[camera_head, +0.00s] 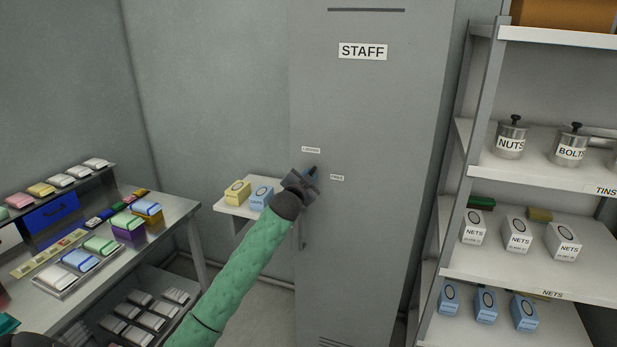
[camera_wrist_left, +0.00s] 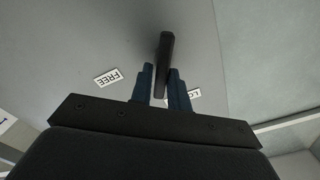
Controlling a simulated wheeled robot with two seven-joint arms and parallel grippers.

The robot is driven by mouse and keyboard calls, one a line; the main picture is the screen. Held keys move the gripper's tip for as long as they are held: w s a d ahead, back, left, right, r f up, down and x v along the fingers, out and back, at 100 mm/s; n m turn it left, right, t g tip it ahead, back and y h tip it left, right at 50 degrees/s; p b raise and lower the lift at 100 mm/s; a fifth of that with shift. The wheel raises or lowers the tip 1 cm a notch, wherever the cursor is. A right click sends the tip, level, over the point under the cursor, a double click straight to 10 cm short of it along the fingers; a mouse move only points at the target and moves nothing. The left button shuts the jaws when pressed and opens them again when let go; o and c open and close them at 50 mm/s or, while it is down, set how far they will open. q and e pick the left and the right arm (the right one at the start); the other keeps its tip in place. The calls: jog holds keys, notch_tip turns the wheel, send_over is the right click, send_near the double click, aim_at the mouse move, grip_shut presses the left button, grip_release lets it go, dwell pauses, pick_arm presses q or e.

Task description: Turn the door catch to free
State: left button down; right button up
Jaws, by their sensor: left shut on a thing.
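The door catch is a dark bar, seen in the left wrist view (camera_wrist_left: 165,52), on the front of the grey locker (camera_head: 375,110) marked STAFF. My left gripper (camera_head: 308,176) is at the catch, and its blue fingers (camera_wrist_left: 163,88) are shut on it, one on each side. In the head view the gripper hides most of the catch, so its exact angle is hard to tell there. A FREE label (camera_head: 337,178) is right of the gripper and a LOCKED label (camera_head: 311,150) is just above it. In the wrist view a finger partly covers the LOCKED label (camera_wrist_left: 188,95). My right gripper is out of view.
A small shelf (camera_head: 228,209) with yellow and blue boxes is left of the locker, close to my left forearm. Shelving (camera_head: 545,265) with tins and boxes stands at right. A bench (camera_head: 185,222) with coloured packs is at left.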

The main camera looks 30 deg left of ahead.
pick_arm(q)
jog(key=shift+f+m, duration=0.15)
jog(key=shift+m, duration=0.15)
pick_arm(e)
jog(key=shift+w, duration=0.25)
pick_arm(q)
jog(key=c, duration=1.4)
grip_release()
jog(key=shift+o, duration=0.2)
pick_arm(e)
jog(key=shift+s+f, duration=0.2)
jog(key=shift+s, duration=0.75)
pick_arm(q)
jog(key=shift+s, duration=0.1)
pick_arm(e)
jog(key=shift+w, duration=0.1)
